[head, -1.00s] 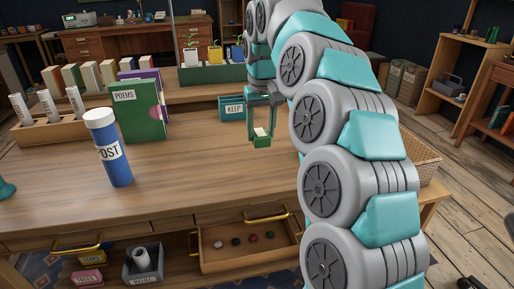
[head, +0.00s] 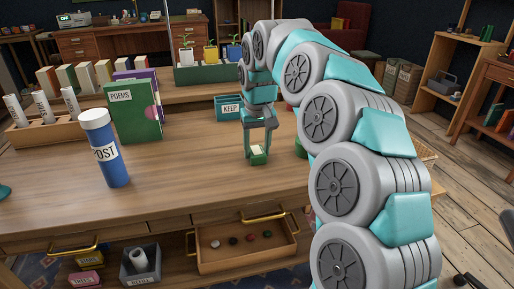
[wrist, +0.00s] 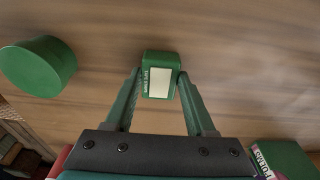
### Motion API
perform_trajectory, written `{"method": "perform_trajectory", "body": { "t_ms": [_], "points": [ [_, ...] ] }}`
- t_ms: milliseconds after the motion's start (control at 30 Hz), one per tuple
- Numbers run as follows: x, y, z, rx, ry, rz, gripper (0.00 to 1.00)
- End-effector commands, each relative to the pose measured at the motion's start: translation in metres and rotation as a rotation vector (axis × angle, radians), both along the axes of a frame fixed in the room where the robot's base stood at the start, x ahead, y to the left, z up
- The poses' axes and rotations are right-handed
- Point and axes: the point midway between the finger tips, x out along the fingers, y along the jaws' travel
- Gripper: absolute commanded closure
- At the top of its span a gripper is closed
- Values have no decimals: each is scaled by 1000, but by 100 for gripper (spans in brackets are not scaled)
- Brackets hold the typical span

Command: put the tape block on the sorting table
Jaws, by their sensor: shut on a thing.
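The tape block is a small green block (head: 257,155) with a cream label on top. It also shows in the wrist view (wrist: 160,58), between my fingertips. My gripper (head: 258,148) points down and is shut on the block's two sides; its fingers also show in the wrist view (wrist: 160,84). The sorting table seems to be the wide wooden table (head: 190,175) below. The block is over its right-middle part, low and close to the top. I cannot tell whether it touches the wood.
A teal KEEP box (head: 228,107) stands behind the gripper. A green round thing (wrist: 38,65) is left of the block in the wrist view. A green POEMS book (head: 134,110) and a blue POST tube (head: 105,150) stand left. An open drawer (head: 245,262) juts out in front.

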Motion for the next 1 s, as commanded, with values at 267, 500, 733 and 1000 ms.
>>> {"method": "perform_trajectory", "body": {
  "t_ms": [267,500,733,1000],
  "points": [
    [0,0,-1,0,0,0,18],
    [0,0,-1,0,1,0,15],
    [-1,-1,13,0,-1,-2,15],
    [-5,-3,59,1,-4,-3,15]
  ]
}}
